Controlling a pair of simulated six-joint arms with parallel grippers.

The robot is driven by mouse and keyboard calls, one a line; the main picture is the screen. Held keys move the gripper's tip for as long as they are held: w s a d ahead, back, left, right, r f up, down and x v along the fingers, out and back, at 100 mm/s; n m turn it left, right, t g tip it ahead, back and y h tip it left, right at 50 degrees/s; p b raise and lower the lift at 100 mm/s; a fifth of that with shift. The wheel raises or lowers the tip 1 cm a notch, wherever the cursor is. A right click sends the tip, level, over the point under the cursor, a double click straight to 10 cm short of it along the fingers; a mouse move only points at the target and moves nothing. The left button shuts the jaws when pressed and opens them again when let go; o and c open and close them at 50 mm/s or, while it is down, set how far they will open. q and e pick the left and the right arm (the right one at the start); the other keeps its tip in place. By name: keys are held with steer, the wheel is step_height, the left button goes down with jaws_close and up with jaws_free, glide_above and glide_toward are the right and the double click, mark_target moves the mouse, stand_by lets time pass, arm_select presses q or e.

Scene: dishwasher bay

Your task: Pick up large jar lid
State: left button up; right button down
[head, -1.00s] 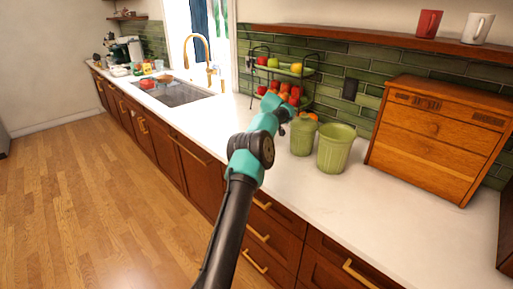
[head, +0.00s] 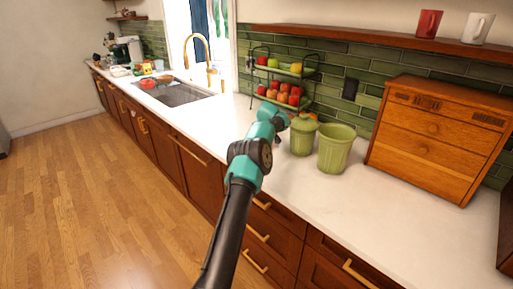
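Two green ribbed jars stand upright on the white counter. The larger jar (head: 335,150) is on the right and its top looks open. The smaller jar (head: 302,140) is just left of it and has a green lid (head: 303,123) on top. I see no separate lid on the counter. My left arm reaches up from the bottom of the head view, and its gripper (head: 285,119) is just left of the smaller jar's top. The fingers are small and partly hidden by the wrist, so I cannot tell whether they are open or touch the lid.
A tiered rack (head: 283,85) of fruit stands behind the jars. A wooden bread box (head: 437,140) is to their right. The counter front (head: 345,205) is clear. A sink (head: 172,93) lies farther left. Mugs (head: 429,23) sit on the shelf above.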

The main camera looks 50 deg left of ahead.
arm_select(q)
steer(key=shift+f, duration=0.1)
steer(key=c, duration=0.9)
steer(key=shift+d+f, duration=0.1)
steer(key=shift+f, duration=0.05)
steer(key=c, duration=0.3)
steer(key=shift+f, duration=0.1)
steer(key=shift+c, duration=0.7)
steer(key=shift+r, duration=0.2)
steer(key=shift+c, duration=0.2)
steer(key=shift+r, duration=0.25)
jaws_close()
steer(key=shift+r, duration=1.6)
steer(key=shift+s+r, duration=0.1)
steer(key=shift+s, duration=0.05)
